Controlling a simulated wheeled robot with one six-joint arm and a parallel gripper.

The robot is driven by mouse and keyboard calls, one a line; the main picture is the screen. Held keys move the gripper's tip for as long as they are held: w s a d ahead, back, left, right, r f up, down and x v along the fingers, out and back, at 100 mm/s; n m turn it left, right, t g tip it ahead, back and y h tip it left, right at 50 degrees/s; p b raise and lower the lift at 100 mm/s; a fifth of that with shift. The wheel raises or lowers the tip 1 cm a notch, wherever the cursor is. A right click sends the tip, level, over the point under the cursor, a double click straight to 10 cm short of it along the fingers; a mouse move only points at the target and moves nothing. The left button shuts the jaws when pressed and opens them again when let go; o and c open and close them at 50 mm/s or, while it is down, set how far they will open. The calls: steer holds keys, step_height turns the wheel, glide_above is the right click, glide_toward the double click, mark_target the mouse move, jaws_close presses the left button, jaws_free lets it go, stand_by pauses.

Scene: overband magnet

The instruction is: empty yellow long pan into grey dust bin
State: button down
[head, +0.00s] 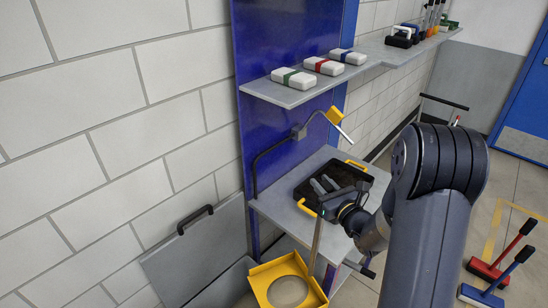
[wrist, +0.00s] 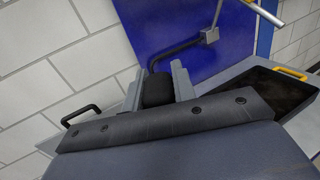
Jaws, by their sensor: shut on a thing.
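The yellow pan (head: 260,275) is low in the head view, left of my arm, with raised walls and a round pale grey-beige patch inside; I cannot tell whether that is dust. A thin long handle (head: 317,243) rises from it, close to upright, to my gripper (head: 323,210). In the wrist view, my gripper's two grey fingers (wrist: 158,84) are shut on a black grip (wrist: 157,92), which seems to be the handle's top. A grey bin (head: 224,286) with a raised grey lid (head: 195,250) and black lid handle stands against the wall, left of the pan. Its inside is hidden.
A grey bench (head: 275,205) beside my gripper bears a black tray (head: 345,172) with yellow handles and grey pieces, and a bent lamp (head: 300,132). A shelf (head: 290,97) with small boxes hangs above. Red and blue brooms (head: 500,265) stand right.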

steer(key=shift+w+a+n+g+y+b, duration=1.85)
steer(key=shift+w+a+n+g+y, duration=1.75)
steer(key=shift+w+a, duration=3.65)
steer(key=s+a+f+n+b, duration=0.1)
steer(key=s+a+n+b, duration=0.2)
steer(key=s+a+b, duration=0.4)
steer(key=s+a+f+n+b, duration=0.1)
steer(key=s+a+n+b, duration=0.1)
steer(key=s+a+b, duration=0.5)
steer(key=s+a+f+n+b, duration=0.1)
steer(key=s+a+n+b, duration=0.2)
steer(key=s+a+b, duration=0.4)
steer(key=shift+s+a+n+g+y+b, duration=0.35)
steer(key=shift+s+b, duration=4.3)
steer(key=shift+s, duration=5.75)
